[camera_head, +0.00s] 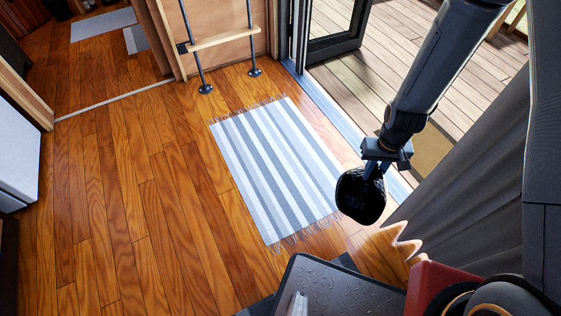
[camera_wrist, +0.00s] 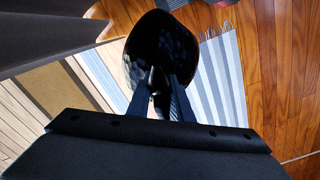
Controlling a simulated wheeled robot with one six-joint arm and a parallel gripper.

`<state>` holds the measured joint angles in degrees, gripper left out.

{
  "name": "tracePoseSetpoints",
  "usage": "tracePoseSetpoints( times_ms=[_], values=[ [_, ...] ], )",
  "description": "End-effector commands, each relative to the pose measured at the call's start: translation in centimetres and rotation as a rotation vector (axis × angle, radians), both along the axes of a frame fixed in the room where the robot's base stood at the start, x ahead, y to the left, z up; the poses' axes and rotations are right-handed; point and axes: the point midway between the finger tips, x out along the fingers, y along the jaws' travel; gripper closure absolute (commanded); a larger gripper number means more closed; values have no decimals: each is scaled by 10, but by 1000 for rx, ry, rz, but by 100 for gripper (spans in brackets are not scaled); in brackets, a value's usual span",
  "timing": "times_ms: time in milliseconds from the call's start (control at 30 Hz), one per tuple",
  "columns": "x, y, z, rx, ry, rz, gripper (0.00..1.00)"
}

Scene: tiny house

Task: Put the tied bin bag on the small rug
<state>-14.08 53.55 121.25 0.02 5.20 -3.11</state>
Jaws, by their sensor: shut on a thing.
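The tied bin bag (camera_head: 359,197) is black and shiny and hangs below my gripper (camera_head: 378,165) in the head view. My gripper is shut on the bag's top. In the head view the bag appears over the right edge of the small rug (camera_head: 275,170), which is striped grey and white with fringed ends and lies flat on the wood floor. In the wrist view the bag (camera_wrist: 160,50) is held between the fingers (camera_wrist: 157,95), with part of the rug (camera_wrist: 220,80) behind it to the right. The bag's height above the floor is hard to tell.
A ladder (camera_head: 225,40) stands behind the rug. An open glass door leads to a deck with a brown mat (camera_head: 428,150). A grey curtain (camera_head: 465,180) hangs at the right. The wood floor left of the rug (camera_head: 140,200) is clear.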

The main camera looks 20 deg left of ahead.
Motion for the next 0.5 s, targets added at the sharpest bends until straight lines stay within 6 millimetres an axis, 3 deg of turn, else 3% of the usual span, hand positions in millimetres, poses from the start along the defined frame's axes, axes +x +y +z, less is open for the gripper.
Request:
tracePoseSetpoints(
  times_ms=[500],
  values=[
    [19,76,-46,1,-4,193,100]
  ],
)
